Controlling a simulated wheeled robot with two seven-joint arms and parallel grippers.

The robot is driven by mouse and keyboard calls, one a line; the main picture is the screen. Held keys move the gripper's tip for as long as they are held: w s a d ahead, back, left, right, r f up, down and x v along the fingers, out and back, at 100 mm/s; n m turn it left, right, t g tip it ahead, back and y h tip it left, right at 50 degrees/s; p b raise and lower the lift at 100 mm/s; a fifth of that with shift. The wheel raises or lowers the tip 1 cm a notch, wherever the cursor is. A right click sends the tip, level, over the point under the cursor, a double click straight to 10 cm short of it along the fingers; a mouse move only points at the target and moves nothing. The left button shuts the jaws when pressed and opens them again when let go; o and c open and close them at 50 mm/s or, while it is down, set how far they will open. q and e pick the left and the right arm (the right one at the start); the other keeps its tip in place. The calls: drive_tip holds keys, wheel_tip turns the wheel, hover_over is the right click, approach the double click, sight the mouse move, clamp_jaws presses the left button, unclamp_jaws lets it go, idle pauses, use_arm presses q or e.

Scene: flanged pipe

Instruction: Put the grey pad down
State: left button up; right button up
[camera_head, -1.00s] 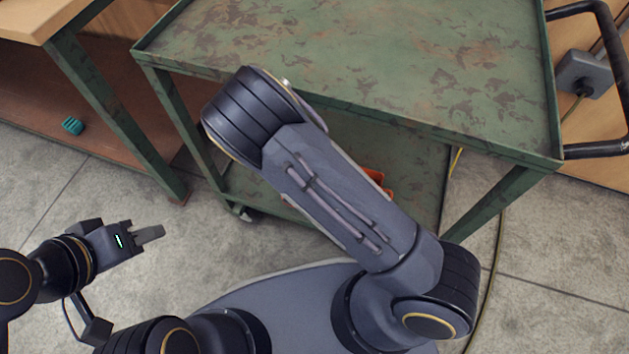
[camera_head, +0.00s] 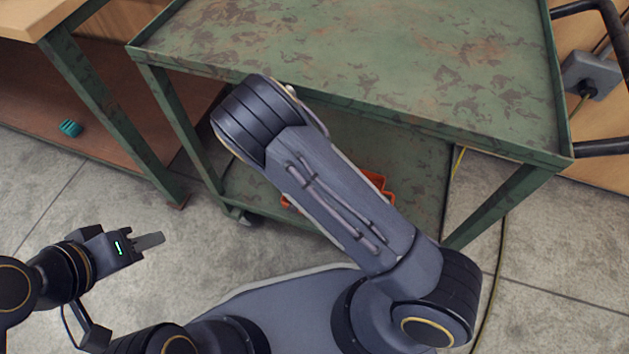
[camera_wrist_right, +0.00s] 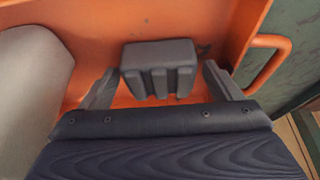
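The grey pad (camera_wrist_right: 158,66), a small block with grooves in its near side, shows in the right wrist view against the orange inside of a bin (camera_wrist_right: 185,18). My right gripper (camera_wrist_right: 160,82) has its fingers wide apart, one on each side of the pad. Slim orange gaps show between the fingers and the pad, so it looks open around it. The pad's underside is hidden. In the head view the right gripper is hidden behind my arm. My left gripper (camera_head: 150,241) is over the floor at the left, seen side-on, with no object visible in it.
The orange bin (camera_head: 377,183) is on the green cart's lower shelf, partly behind my arm. The cart's worn top (camera_head: 400,60) is bare. A teal item (camera_head: 70,128) lies under the wooden bench at the left. A cable (camera_head: 497,260) runs along the floor.

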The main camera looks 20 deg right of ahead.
drive_tip(key=shift+r, duration=0.25)
drive_tip(key=p+v, duration=0.5)
drive_tip(key=v, duration=0.7)
drive_tip(key=shift+s+f, duration=0.1)
